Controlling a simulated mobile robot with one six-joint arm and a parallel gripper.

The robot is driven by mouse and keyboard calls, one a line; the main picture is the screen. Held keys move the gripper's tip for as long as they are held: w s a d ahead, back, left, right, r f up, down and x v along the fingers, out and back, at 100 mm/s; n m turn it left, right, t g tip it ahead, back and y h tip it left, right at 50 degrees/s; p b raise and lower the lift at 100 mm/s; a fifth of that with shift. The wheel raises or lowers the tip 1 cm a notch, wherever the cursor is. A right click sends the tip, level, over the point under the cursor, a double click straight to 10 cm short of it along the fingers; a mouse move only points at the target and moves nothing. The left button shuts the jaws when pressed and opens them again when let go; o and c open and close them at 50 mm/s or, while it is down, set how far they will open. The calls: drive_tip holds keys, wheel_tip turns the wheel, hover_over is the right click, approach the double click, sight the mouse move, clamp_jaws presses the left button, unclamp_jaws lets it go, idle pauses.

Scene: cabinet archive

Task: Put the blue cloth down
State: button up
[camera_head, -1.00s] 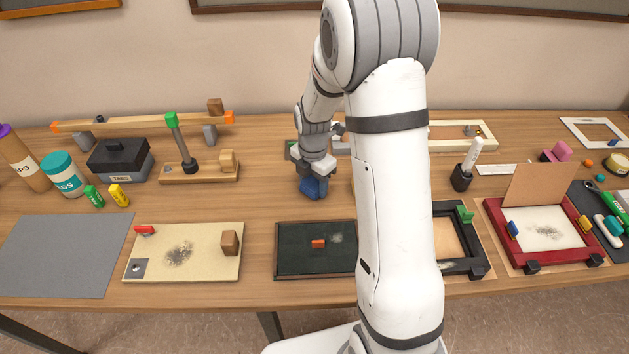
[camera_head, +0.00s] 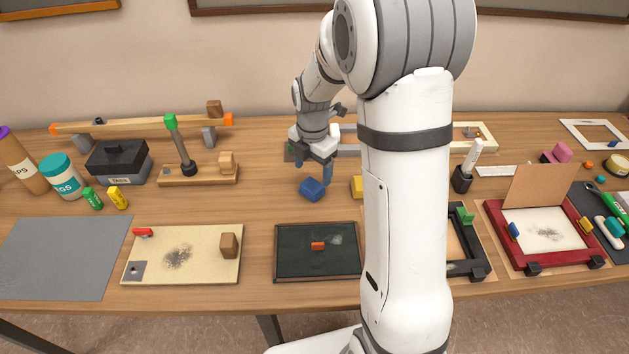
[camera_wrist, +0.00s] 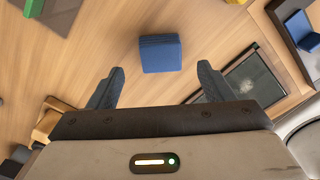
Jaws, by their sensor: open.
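The blue cloth (camera_head: 312,189) is a small folded block lying on the wooden table, behind the dark slate board. In the wrist view the blue cloth (camera_wrist: 160,54) lies just beyond and between the fingertips, with bare wood around it. My gripper (camera_head: 326,170) is open and empty, above and slightly right of the cloth in the head view, apart from it. Its two spread fingers also show in the wrist view (camera_wrist: 160,84).
The slate board (camera_head: 330,262) with an orange block is in front of the cloth. A yellow block (camera_head: 357,187) is right of it, partly hidden by my arm. A cream board (camera_head: 200,272) lies front left.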

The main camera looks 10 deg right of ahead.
sight(312, 183)
drive_tip(key=s+r+m+t, duration=0.1)
drive_tip(key=s+r+m, duration=0.9)
drive_tip(key=r+m, duration=0.15)
drive_tip(key=s+r+m+t, duration=0.1)
drive_tip(key=s+m+t, duration=0.1)
drive_tip(key=s+m, duration=1)
drive_tip(key=shift+d+m, duration=0.3)
drive_tip(key=shift+m, duration=0.35)
drive_tip(key=shift+r, duration=0.1)
